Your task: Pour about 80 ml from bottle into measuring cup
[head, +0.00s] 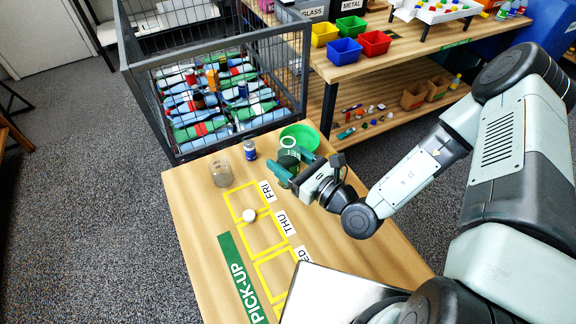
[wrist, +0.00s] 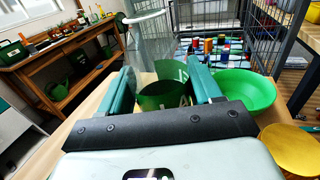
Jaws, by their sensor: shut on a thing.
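My gripper (head: 286,170) is over the far part of the table and shut on the bottle (head: 289,156), a dark green body with white lettering. In the wrist view the bottle (wrist: 166,94) stands between the teal fingers of my gripper (wrist: 165,92); I cannot tell its level inside. The clear measuring cup (head: 221,174) stands upright on the table, left of the gripper and apart from it. In the wrist view the cup (wrist: 150,38) shows beyond the bottle. I see no stream of liquid.
A green bowl (head: 301,136) sits just behind the bottle, and a blue can (head: 250,150) stands between bowl and cup. A white round cap (head: 249,215) lies on the yellow-marked grid. A wire crate (head: 215,142) of bottles stands beyond the table (head: 190,207). A yellow disc (wrist: 291,148) lies at right.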

